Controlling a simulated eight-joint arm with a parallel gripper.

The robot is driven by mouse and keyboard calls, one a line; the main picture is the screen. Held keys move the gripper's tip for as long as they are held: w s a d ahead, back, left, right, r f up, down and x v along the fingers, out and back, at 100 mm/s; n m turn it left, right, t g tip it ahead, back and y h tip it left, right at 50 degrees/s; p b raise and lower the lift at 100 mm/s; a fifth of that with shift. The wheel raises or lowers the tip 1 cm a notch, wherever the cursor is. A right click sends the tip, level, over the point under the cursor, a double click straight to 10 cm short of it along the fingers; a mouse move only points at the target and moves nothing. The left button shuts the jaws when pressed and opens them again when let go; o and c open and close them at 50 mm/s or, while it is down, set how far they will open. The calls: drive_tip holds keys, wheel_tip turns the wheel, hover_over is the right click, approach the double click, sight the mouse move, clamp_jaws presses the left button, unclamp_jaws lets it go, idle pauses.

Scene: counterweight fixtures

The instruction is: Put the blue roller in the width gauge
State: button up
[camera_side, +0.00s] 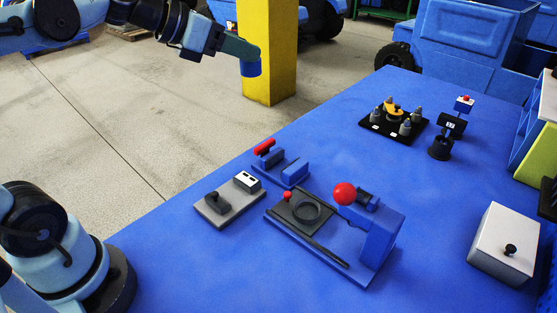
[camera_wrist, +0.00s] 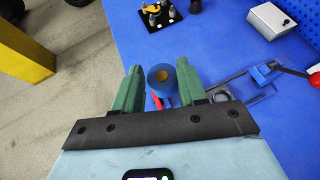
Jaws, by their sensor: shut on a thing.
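The blue roller (camera_side: 250,68) is held at the fingertips of my gripper (camera_side: 243,52), high above the floor beyond the table's left edge in the side view. In the wrist view the roller (camera_wrist: 153,82) shows a tan centre and sits between the two green fingers of my gripper (camera_wrist: 160,73), which are shut on it. I cannot tell for certain which fixture is the width gauge; a small blue fixture with two upright blocks and a red handle (camera_side: 280,165) on the table may be it. It is mostly hidden behind the roller in the wrist view.
Close by on the blue table (camera_side: 330,140) stand a grey plate with a white box (camera_side: 228,203) and a larger fixture with a ring and red ball (camera_side: 330,225). A black tray (camera_side: 393,122), a black stand (camera_side: 440,148) and a white box (camera_side: 503,245) are farther off. A yellow post (camera_side: 268,50) rises behind the roller.

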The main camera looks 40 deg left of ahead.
drive_tip(key=s+d+f+m+g+h, duration=0.8)
drive_tip(key=s+d+f+m+g, duration=0.1)
drive_tip(key=s+f+m, duration=0.3)
hover_over(227, 191)
drive_tip(key=shift+f, duration=5.25)
drive_tip(key=shift+f, duration=0.35)
drive_tip(key=shift+f, duration=0.25)
drive_tip(key=o, duration=1.1)
